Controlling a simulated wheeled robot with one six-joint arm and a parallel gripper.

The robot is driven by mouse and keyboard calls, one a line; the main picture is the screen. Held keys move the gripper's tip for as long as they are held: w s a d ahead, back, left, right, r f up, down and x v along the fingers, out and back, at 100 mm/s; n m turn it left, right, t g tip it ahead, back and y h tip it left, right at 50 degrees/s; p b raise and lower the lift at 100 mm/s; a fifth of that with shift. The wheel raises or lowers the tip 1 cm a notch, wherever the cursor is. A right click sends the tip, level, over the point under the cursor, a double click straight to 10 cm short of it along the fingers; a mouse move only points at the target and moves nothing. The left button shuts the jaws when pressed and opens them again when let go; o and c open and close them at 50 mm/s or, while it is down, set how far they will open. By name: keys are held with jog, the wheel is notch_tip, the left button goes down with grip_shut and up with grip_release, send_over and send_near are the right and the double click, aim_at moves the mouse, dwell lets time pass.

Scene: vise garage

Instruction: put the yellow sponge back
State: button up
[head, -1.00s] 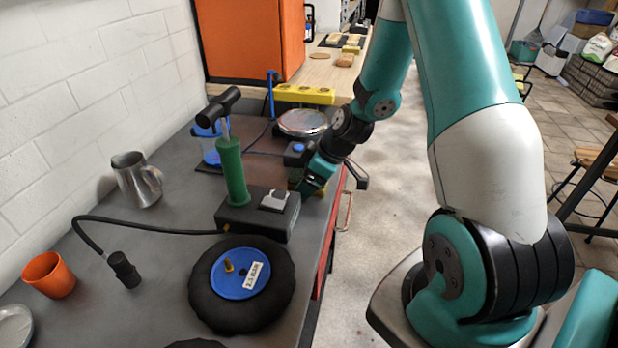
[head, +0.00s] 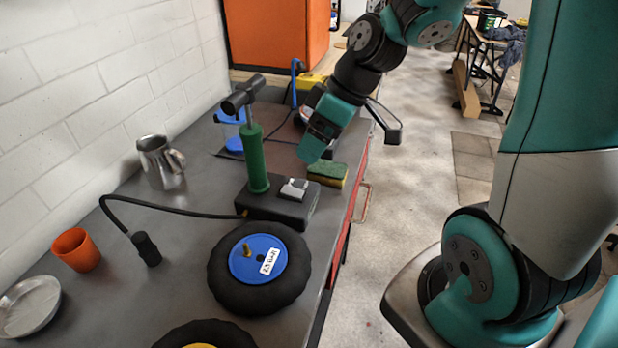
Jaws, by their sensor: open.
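The yellow sponge (head: 328,175), with a dark green top, lies on the grey workbench (head: 200,235) near its right edge, just behind and to the right of the pump's black base. My gripper (head: 308,157) is open, pointing down just above and to the left of the sponge. It appears apart from the sponge, and its fingertips are hard to make out.
The green hand pump (head: 255,160) stands close to the left of my gripper. The orange cabinet (head: 280,35) is behind.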

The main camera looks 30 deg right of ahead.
jog(key=s+a+r+g, duration=0.1)
jog(key=s+a+r, duration=0.2)
jog(key=s+a, duration=0.4)
jog(key=s+a+r+g, duration=0.2)
jog(key=s+a+r, duration=0.1)
jog(key=s+a, duration=0.4)
jog(key=shift+s+m, duration=0.3)
jog(key=shift+s, duration=0.35)
